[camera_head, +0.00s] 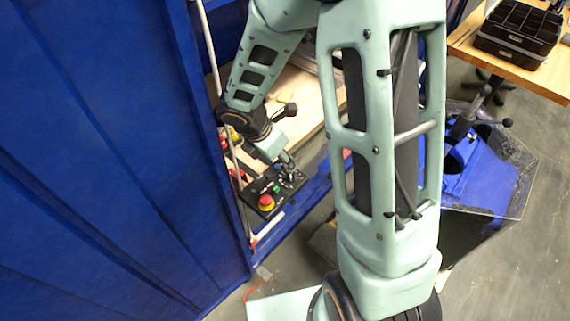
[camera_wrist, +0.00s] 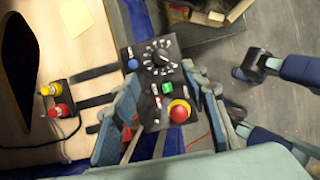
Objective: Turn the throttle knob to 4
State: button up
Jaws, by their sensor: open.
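The black control panel (camera_head: 254,190) sits below my arm's end in the head view; it also shows in the wrist view (camera_wrist: 149,84). The throttle knob (camera_wrist: 160,57) is a round black dial ringed with white marks on the panel's upper part. Its numbers and pointer are too small to read. My gripper (camera_wrist: 161,77) is open, its fingers apart on either side of the panel and short of the knob in the picture. No contact with the knob shows. In the head view my gripper (camera_head: 288,165) is small and partly covers the panel, and the knob cannot be made out.
The panel also bears a red emergency button (camera_wrist: 180,111), a green button (camera_wrist: 167,87) and a blue button (camera_wrist: 132,64). Yellow and red buttons (camera_wrist: 55,100) stand to the left. A blue wall (camera_head: 110,150) fills the left of the head view. A wooden table (camera_head: 500,55) stands upper right.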

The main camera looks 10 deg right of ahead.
aim_at(290, 175)
jog(key=b+x, duration=0.3)
jog(key=x, duration=0.7)
jog(key=shift+f, duration=0.35)
grip_shut()
